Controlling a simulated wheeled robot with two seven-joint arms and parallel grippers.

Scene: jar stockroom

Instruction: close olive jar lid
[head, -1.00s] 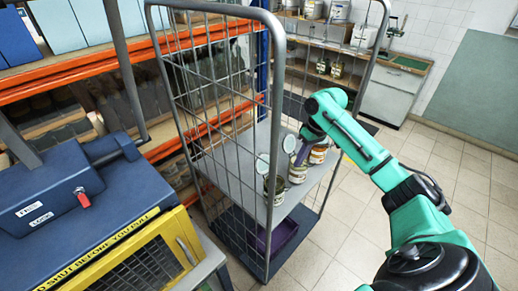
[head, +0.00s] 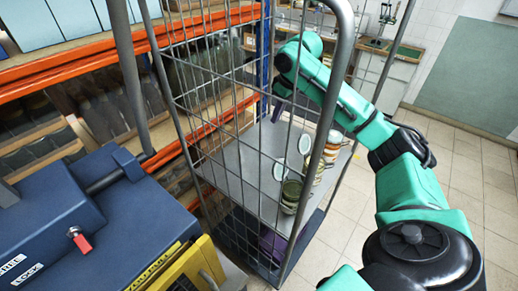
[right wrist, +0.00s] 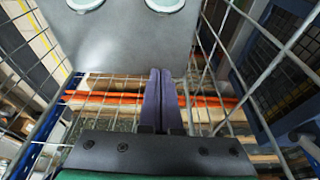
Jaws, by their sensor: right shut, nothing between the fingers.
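Several glass jars stand at the right side of the roll cage's grey shelf (head: 245,170). The front jar (head: 290,193) looks greenish, perhaps the olive jar; its pale round lid (head: 280,172) stands raised and open. A second raised lid (head: 305,144) is behind it, by another jar (head: 315,168). Two round lids also show at the top edge of the right wrist view, left (right wrist: 85,4) and right (right wrist: 164,5). My right gripper (head: 277,112) is inside the cage, beyond the jars and apart from them. Its purple fingers (right wrist: 160,85) are shut and empty. My left gripper is out of view.
The cage's wire side (head: 205,120) and grey upright frame (head: 325,110) surround the shelf. A purple crate (head: 273,243) sits on the lower deck. Orange-beamed racking (head: 60,75) stands left, and a blue machine (head: 120,215) is in front. Tiled floor is clear at right.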

